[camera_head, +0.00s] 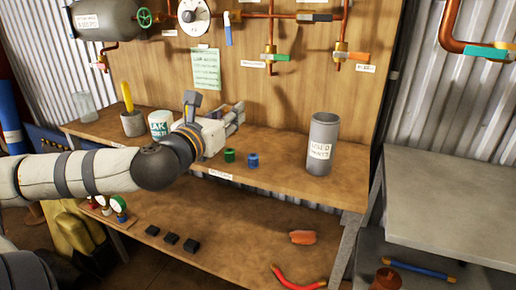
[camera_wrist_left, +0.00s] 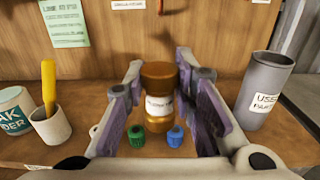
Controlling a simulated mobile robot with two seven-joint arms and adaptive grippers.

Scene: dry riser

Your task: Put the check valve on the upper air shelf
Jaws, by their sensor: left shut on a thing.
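A brass cylinder with a white label (camera_wrist_left: 158,95), which looks like the check valve, is upright between the fingers of my left gripper (camera_wrist_left: 160,100). The label is too blurred to read fully. In the head view my left gripper (camera_head: 236,114) is over the upper wooden shelf (camera_head: 285,166), towards its back; the brass piece is hidden there by the gripper. The gripper is shut on it. I cannot tell whether its base touches the shelf. My right gripper is not in view.
A green cap (camera_head: 229,155) and a blue cap (camera_head: 252,160) stand near the gripper. A tall grey tube (camera_head: 322,145) is to the right; a white can (camera_head: 159,124) and a cup (camera_head: 133,124) are left. The lower shelf (camera_head: 215,225) holds black blocks and a red hose.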

